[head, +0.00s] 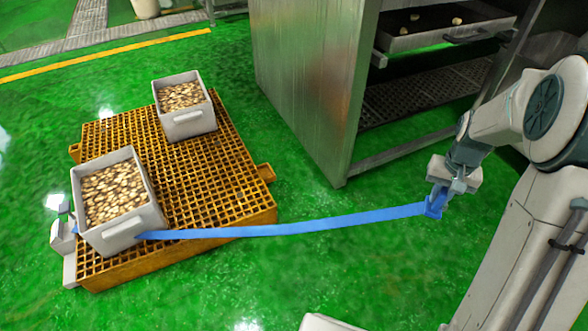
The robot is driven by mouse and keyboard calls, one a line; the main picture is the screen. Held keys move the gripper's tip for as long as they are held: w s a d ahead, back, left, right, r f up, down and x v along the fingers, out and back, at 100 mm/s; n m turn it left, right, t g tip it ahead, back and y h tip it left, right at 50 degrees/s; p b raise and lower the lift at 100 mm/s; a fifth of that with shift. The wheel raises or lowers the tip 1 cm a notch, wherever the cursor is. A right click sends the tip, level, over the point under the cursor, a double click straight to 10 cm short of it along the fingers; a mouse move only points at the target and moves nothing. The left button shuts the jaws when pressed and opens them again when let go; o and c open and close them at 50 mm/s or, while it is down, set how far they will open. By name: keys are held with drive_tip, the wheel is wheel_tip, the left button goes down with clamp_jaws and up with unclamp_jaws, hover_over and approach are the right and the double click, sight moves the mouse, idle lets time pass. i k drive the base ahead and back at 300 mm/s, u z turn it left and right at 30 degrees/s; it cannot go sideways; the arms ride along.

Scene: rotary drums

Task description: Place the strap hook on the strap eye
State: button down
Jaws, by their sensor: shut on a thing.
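My gripper (440,192) is at the right of the head view, held in the air over the green floor. It is shut on the blue strap hook (434,208) at the end of a blue strap (290,228). The strap runs taut to the left, to the near bin on the orange grid pallet (195,190). Small orange lugs stick out of the pallet at its right edge (266,172) and its left edge (75,152). I cannot tell for sure which part is the strap eye. My gripper is well to the right of the pallet.
A near grey bin (123,236) and a far grey bin (187,125), both full of brown-and-white pieces, stand on the pallet. A grey bracket (64,240) is at the pallet's left. A large metal cabinet (312,80) with a tray stands behind. Green floor lies free between.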

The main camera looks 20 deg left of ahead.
sight(263, 174)
drive_tip(key=u, duration=0.8)
drive_tip(key=i, duration=1.1)
drive_tip(key=u, duration=0.6)
drive_tip(key=i, duration=0.7)
drive_tip(key=u, duration=0.15)
